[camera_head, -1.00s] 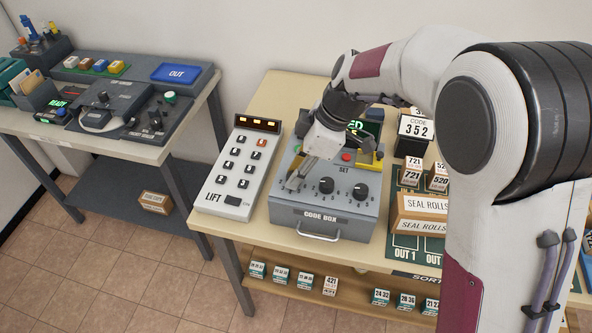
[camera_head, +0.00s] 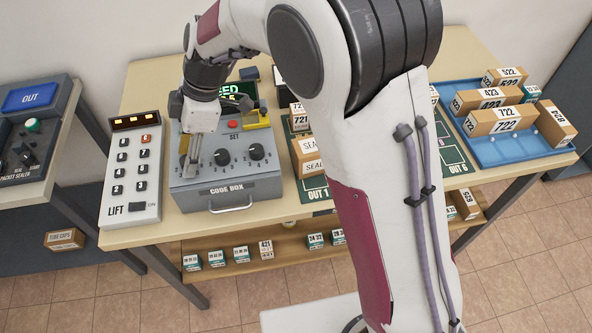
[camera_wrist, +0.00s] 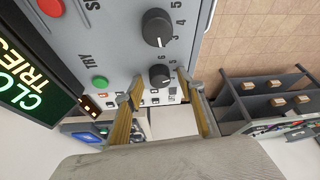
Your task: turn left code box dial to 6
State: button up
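The grey code box (camera_head: 226,187) sits on the table, with black dials on its sloped face. The middle dial (camera_head: 222,157) and right dial (camera_head: 256,151) show in the head view; my gripper (camera_head: 188,168) covers the left dial there. In the wrist view the left dial (camera_wrist: 160,76) lies just beyond and between my spread fingertips, with the middle dial (camera_wrist: 157,26) above it. My gripper points down and is open; contact with the dial cannot be told. The left dial's pointer setting is not readable.
The red SET button (camera_head: 233,125) and the green TRY button (camera_wrist: 100,82) are on the box. The lit screen (camera_wrist: 32,85) is at the left of the wrist view. The LIFT keypad (camera_head: 134,170) stands left of the box. Cartons (camera_head: 310,158) stand close on its right.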

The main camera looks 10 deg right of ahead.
jog(key=shift+m, duration=0.4)
jog(key=shift+s+m+t, duration=0.15)
jog(key=shift+m+t, duration=0.85)
jog(key=shift+m, duration=1.5)
jog(key=shift+s+m+t+h, duration=0.1)
jog(key=shift+m+t+h, duration=0.55)
jog(key=shift+m, duration=1.15)
jog(key=shift+s+a+m+t+h, duration=0.1)
jog(key=shift+m+t+h, duration=0.3)
jog(key=shift+m, duration=0.85)
jog(key=shift+a+m+t+h, duration=0.1)
jog(key=shift+m+t+h, duration=0.2)
jog(key=shift+m, duration=0.95)
jog(key=shift+a+m+t+h, duration=0.15)
jog(key=shift+m+h, duration=0.35)
jog(key=shift+m, duration=0.8)
jog(key=shift+m+t+h, duration=0.2)
jog(key=shift+m+h, duration=0.25)
jog(key=shift+m, duration=0.85)
